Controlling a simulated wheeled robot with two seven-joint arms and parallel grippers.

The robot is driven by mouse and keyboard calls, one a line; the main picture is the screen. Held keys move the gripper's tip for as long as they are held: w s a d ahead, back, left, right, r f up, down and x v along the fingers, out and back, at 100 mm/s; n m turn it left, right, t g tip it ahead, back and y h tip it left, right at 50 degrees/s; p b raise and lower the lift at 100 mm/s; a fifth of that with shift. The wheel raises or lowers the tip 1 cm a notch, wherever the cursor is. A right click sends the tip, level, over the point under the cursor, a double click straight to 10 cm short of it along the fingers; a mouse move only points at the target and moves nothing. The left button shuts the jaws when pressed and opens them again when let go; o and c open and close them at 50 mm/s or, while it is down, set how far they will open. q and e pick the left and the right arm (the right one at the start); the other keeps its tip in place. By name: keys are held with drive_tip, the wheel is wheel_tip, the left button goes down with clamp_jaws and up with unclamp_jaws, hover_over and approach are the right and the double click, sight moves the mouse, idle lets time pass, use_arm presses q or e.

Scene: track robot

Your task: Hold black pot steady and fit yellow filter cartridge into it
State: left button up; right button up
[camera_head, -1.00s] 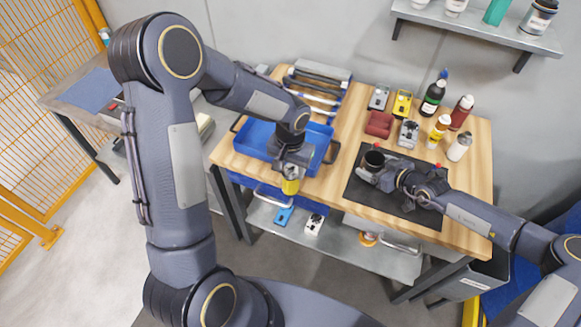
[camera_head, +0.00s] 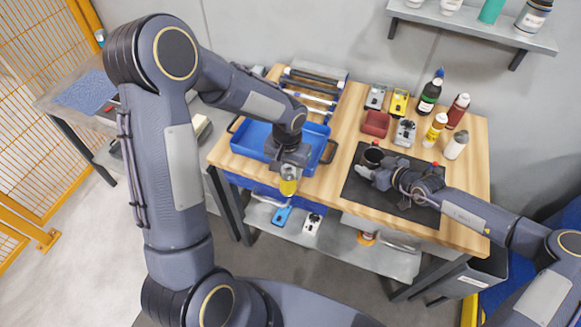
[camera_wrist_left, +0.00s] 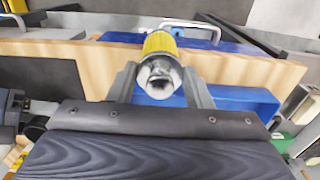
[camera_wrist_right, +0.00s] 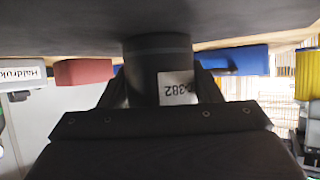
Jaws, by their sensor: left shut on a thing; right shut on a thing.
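The yellow filter cartridge (camera_head: 288,186) is held in my left gripper (camera_head: 290,168), in front of the blue tray near the table's front edge. In the left wrist view the cartridge (camera_wrist_left: 161,66) sits between the two fingers, its silvery end toward the camera. The black pot (camera_head: 373,157) stands on the dark mat (camera_head: 357,190). My right gripper (camera_head: 381,175) is shut on it from the front right. In the right wrist view the pot (camera_wrist_right: 150,72) fills the space between the fingers, with a white label. The cartridge and pot are well apart.
A blue tray (camera_head: 250,140) lies on the left of the wooden table. Behind the mat are a red block (camera_head: 375,123), small devices and several bottles (camera_head: 436,127). A wall shelf (camera_head: 480,30) hangs at the upper right. Table between tray and mat is clear.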

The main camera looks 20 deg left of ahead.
use_arm(q)
drive_tip(key=w+a+r+n, duration=0.3)
drive_tip(key=w+a+r, duration=0.15)
drive_tip(key=a, duration=0.25)
drive_tip(key=w+d+r+m, duration=0.1)
drive_tip(key=w+d+r, duration=0.1)
drive_tip(key=w, duration=0.1)
drive_tip(key=w+d+r+m, duration=0.2)
drive_tip(key=w+d+m, duration=0.1)
drive_tip(key=d, duration=0.5)
drive_tip(key=w+d+r+m, duration=0.2)
drive_tip(key=w+d+m, duration=0.1)
drive_tip(key=d, duration=0.5)
drive_tip(key=w+d+r+m, duration=0.2)
drive_tip(key=w+d+m, duration=0.1)
drive_tip(key=d, duration=0.6)
wheel_tip(320, 180, down, 10)
drive_tip(key=shift+s+d+r+m, duration=0.25)
drive_tip(key=shift+s+d+m, duration=0.05)
drive_tip(key=shift+d, duration=0.1)
drive_tip(key=shift+f, duration=0.2)
